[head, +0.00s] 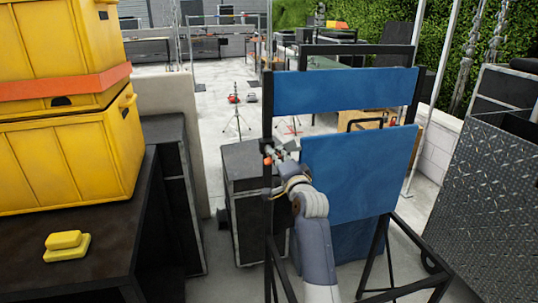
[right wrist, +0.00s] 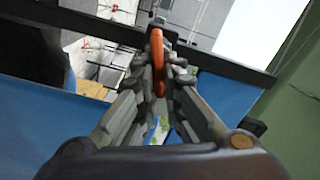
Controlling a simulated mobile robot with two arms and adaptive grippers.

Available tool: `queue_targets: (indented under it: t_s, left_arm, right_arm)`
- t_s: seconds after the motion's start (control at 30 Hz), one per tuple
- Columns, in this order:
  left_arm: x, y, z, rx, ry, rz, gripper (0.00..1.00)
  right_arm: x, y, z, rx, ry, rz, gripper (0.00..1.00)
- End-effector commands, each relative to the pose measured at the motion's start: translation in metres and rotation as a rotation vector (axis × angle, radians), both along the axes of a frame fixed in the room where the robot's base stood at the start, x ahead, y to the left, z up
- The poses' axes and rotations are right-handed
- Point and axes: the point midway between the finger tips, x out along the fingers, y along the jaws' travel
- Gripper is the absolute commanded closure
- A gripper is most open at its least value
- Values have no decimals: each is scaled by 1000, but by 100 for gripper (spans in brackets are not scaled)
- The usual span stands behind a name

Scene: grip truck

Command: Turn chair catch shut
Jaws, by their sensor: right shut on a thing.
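The tall folding chair has a black frame and a blue back panel (head: 345,92) and a larger blue panel (head: 358,172) below it. In the right wrist view the orange catch (right wrist: 158,50) shows as a narrow curved piece between the fingertips, beside a black frame bar (right wrist: 225,66). My right gripper (head: 277,149) is at the left upright, shut on the catch. My left gripper is not in view.
Yellow crates (head: 65,155) stand on a dark table (head: 90,262) at the left, with a small yellow block (head: 66,246). Black cases (head: 245,180) stand behind the chair's left side. A metal-plated cart (head: 490,200) is at the right. Open floor lies beyond.

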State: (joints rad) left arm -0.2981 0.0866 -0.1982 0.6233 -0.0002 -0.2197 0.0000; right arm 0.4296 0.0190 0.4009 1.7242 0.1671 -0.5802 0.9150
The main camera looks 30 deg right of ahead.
Motion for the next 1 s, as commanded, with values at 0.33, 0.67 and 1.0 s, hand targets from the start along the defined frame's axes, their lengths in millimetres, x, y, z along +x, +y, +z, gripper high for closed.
queue_targets:
  t_s: [0.33, 0.67, 1.0]
  left_arm:
    - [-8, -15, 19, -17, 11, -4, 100]
    - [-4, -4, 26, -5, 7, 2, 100]
    - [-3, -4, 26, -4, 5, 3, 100]
  right_arm:
    - [1, 0, 2, 246, -78, 4, 100]
    - [1, -1, 0, 353, -112, 3, 100]
    - [1, -1, 0, 370, -120, 3, 100]
